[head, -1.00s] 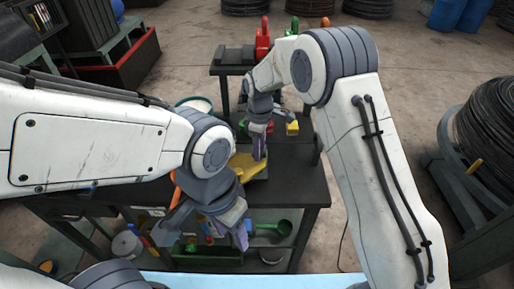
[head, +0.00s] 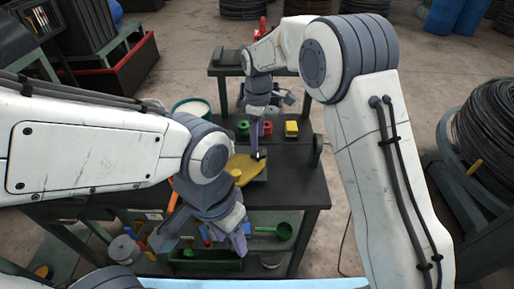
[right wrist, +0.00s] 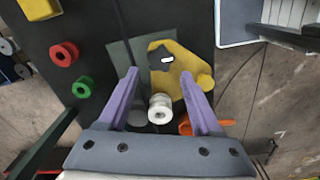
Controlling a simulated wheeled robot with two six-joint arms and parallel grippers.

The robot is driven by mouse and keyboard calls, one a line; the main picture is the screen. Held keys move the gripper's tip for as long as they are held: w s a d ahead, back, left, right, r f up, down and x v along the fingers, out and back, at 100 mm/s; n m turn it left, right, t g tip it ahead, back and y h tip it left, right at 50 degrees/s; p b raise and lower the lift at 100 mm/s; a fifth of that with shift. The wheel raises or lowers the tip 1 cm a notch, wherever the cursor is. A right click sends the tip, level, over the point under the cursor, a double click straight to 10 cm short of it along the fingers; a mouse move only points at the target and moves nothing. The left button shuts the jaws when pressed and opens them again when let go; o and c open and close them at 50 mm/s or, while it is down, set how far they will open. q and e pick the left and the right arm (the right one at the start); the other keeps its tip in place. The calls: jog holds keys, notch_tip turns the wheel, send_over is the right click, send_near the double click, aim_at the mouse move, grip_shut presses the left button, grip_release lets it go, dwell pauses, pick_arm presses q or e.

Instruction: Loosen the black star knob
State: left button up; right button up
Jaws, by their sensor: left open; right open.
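The black star knob (right wrist: 160,58) sits on a yellow plate (right wrist: 190,80) in the right wrist view, just beyond my right gripper's fingertips. My right gripper (right wrist: 160,76) is open, its purple fingers spread and nothing between them touching. A white ribbed roller (right wrist: 160,108) shows lower down between the fingers. In the head view the yellow plate (head: 240,167) lies on the dark bench, with my right gripper (head: 258,135) over its far side; the knob is mostly hidden there. My left gripper (head: 203,238) is open and empty, in front of the bench's near edge.
A red ring (right wrist: 65,54), a green ring (right wrist: 82,87) and a yellow block (right wrist: 40,8) sit on the bench. An orange part (right wrist: 186,124) lies near the roller. A shelf below holds a green scoop (head: 284,231).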

aim_at(257, 153)
notch_tip(257, 153, up, 5)
jog(key=shift+f+b, duration=0.1)
jog(key=shift+b, duration=0.2)
jog(key=shift+s, duration=0.1)
jog(key=s+d+m, duration=0.2)
jog(key=s+m, duration=0.1)
jog(key=s, duration=1.3)
jog(key=s+d+f+m+y, duration=0.1)
jog(key=s+m, duration=0.3)
jog(key=s, duration=1.3)
jog(key=shift+d, duration=0.65)
jog(key=shift+f, duration=0.1)
